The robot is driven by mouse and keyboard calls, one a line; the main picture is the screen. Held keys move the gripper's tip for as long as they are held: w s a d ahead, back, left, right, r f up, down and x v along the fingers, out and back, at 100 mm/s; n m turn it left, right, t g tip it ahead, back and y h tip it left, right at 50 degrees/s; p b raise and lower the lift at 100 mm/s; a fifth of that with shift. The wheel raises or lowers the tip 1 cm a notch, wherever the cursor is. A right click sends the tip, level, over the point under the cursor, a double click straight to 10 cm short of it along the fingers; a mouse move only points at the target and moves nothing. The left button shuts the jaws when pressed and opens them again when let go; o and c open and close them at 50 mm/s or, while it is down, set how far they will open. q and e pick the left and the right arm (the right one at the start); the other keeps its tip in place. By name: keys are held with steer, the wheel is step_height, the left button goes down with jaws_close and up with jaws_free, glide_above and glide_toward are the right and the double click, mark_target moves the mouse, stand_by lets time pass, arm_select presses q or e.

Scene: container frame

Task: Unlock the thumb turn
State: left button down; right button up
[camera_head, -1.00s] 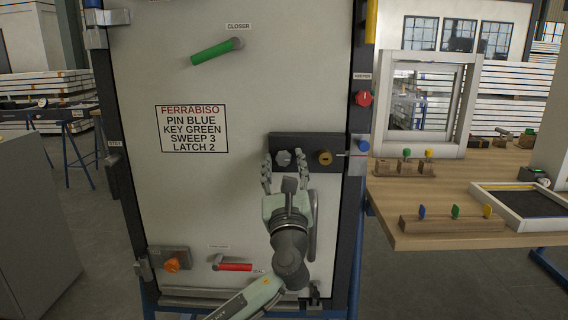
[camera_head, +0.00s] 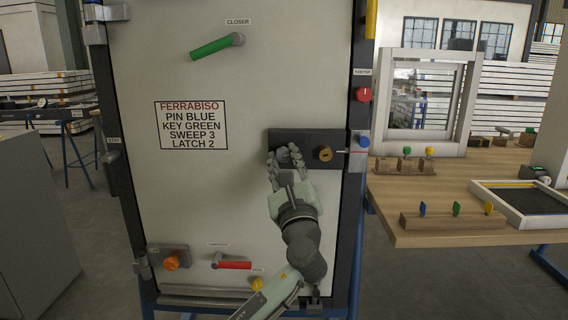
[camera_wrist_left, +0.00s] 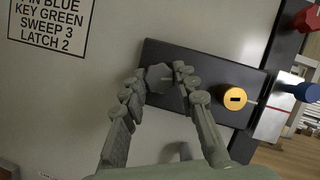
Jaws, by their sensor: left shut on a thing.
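The thumb turn is a grey knob (camera_wrist_left: 160,78) on the dark lock plate (camera_wrist_left: 205,62) of the pale door. My left gripper (camera_head: 285,156) is at the plate with its fingers closed around the knob, as the left wrist view also shows (camera_wrist_left: 158,82). The gripper is tilted to the left in the head view. The fingers hide part of the knob in the head view. A brass key cylinder (camera_wrist_left: 234,98) with a dark slot sits on the same plate, right of the knob, untouched. My right gripper does not show.
A green closer lever (camera_head: 212,48) is high on the door, a red lever (camera_head: 235,265) and an orange knob (camera_head: 171,263) low. A red knob (camera_head: 363,95) and a blue knob (camera_head: 362,141) are on the right frame. A wooden bench (camera_head: 440,232) with keys stands at right.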

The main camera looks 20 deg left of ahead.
arm_select(q)
steer(key=n+g+y, duration=0.1)
steer(key=n, duration=0.3)
steer(key=shift+d, duration=0.1)
steer(key=shift+n+g+y+b, duration=0.3)
steer(key=shift+n+g+y, duration=0.2)
steer(key=shift+n+g, duration=0.45)
steer(key=shift+r+n+g, duration=0.15)
steer(key=shift+n+g, duration=0.1)
steer(key=shift+n, duration=1)
steer(key=n+g, duration=0.1)
steer(key=n, duration=0.2)
steer(key=shift+d+r+p, duration=0.1)
steer(key=shift+p, duration=0.3)
steer(key=n+g+p, duration=0.1)
steer(key=n, duration=0.2)
steer(key=shift+n+g, duration=0.3)
steer(key=shift+n, duration=0.1)
steer(key=shift+n+h+p, duration=0.35)
steer(key=shift+n+h, duration=0.25)
steer(key=shift+n, duration=0.2)
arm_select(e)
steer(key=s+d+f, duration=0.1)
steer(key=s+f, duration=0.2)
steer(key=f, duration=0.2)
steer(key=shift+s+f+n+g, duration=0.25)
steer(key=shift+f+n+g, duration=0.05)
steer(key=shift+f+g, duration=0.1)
